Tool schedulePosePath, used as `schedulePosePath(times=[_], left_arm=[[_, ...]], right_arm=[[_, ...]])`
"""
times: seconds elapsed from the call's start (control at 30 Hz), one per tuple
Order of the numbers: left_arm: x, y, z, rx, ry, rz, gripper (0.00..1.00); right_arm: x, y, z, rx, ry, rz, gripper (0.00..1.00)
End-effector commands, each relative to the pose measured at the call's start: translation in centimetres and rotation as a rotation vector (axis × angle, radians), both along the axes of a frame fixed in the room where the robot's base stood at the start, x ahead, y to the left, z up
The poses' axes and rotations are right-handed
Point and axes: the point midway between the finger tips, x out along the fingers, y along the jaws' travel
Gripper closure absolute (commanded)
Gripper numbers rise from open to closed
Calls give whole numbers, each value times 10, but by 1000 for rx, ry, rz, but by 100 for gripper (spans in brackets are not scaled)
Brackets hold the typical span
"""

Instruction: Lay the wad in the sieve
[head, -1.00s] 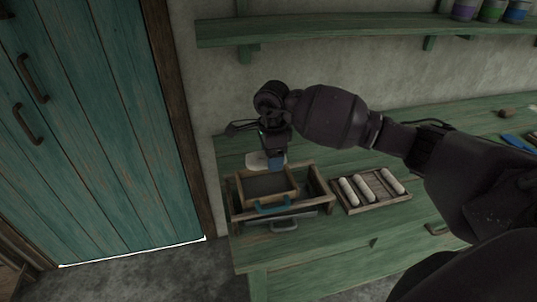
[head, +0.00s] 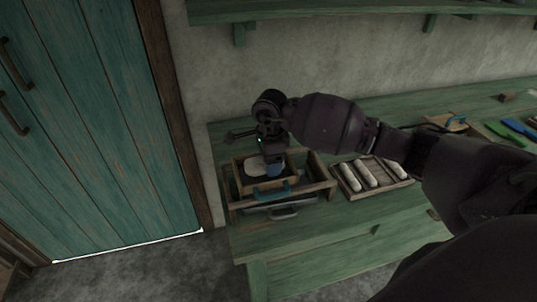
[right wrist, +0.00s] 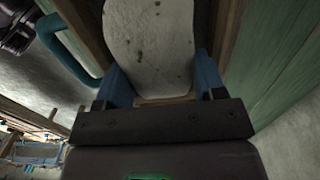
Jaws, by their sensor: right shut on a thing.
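The wad (head: 256,166) is a flat, whitish, speckled piece with rounded edges. It also shows in the right wrist view (right wrist: 150,42), where it extends forward between my blue fingers. My right gripper (head: 274,170) is shut on its near end; the fingers also show in the right wrist view (right wrist: 163,84). The sieve (head: 237,178) is a shallow wooden frame with a dark mesh and a blue handle (head: 271,194). The wad is within the sieve's outline, low over the mesh; I cannot tell whether it touches. My left gripper is not in view.
The sieve sits at a larger wooden box (head: 324,178) on the green bench (head: 330,230). A wooden tray (head: 378,189) with several pale rolls stands to its right. A shelf (head: 330,10) hangs above.

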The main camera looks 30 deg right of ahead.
Motion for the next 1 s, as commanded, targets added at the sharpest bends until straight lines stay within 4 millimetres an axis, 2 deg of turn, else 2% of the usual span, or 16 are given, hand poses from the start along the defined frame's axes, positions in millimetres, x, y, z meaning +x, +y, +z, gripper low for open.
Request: schedulePosePath(times=[0.1, 0.33, 0.7, 0.73, 0.9, 1.0], left_arm=[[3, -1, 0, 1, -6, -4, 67], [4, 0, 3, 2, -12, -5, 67], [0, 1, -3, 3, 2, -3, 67], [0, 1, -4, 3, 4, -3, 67], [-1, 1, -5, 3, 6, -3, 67], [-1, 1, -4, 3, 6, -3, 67]], right_arm=[[0, 0, -5, 0, 0, 0, 59], [0, 0, -4, 0, -1, 0, 59], [0, 0, -5, 0, -1, 0, 59], [0, 0, -5, 0, -1, 0, 34], [0, 0, -5, 0, -1, 0, 8], [0, 0, -5, 0, -1, 0, 7]])
